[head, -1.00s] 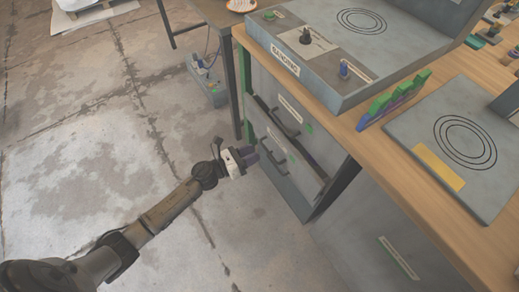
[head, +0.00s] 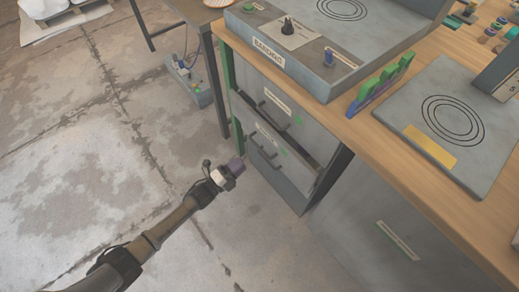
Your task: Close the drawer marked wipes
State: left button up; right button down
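A grey drawer cabinet under the bench has an upper drawer (head: 300,122) and a lower drawer (head: 292,162), each with a dark handle, a pale label and a green mark. The label print is too small to read, so I cannot tell which is marked wipes. The lower drawer seems to stand out a little, with a dark gap along its top edge. My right gripper is not in view.
The wooden bench top (head: 350,135) carries a grey sanding station (head: 315,75), a green and blue rack (head: 380,85) and a grey plate with rings (head: 450,125). A control box (head: 190,82) stands on the floor behind the cabinet.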

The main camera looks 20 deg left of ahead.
aim_at(260, 148)
pick_arm(q)
jog(key=b+x, duration=0.3)
jog(key=x, duration=0.7)
jog(key=shift+f, duration=0.1)
jog(key=shift+w, duration=0.1)
grip_shut()
